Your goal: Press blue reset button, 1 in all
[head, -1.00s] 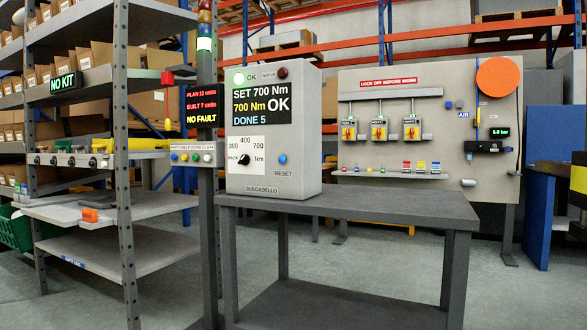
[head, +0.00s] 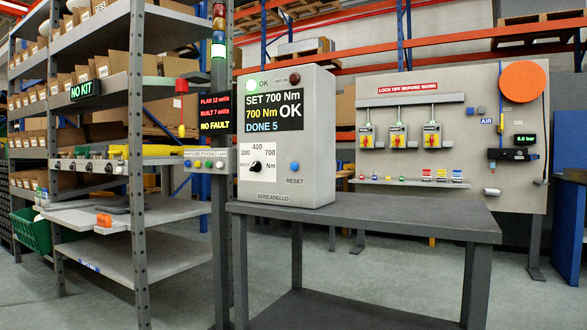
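The blue reset button (head: 294,167) is on the front face of a light grey control box (head: 320,150), low on the right, above the label RESET. The box stands on the left end of a dark grey table (head: 400,215). Its display (head: 275,107) reads SET 700 Nm, 700 Nm OK, DONE 5. A green lamp (head: 251,86) is lit at its top, beside a dark red one. A black rotary knob (head: 255,166) sits left of the button. Neither of my grippers shows in the head view.
A steel shelf rack (head: 138,150) with cartons stands at the left. A post beside the box carries a status screen (head: 214,113) and a row of small buttons (head: 205,164). A lock-off board (head: 450,140) stands behind the table. The tabletop right of the box is clear.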

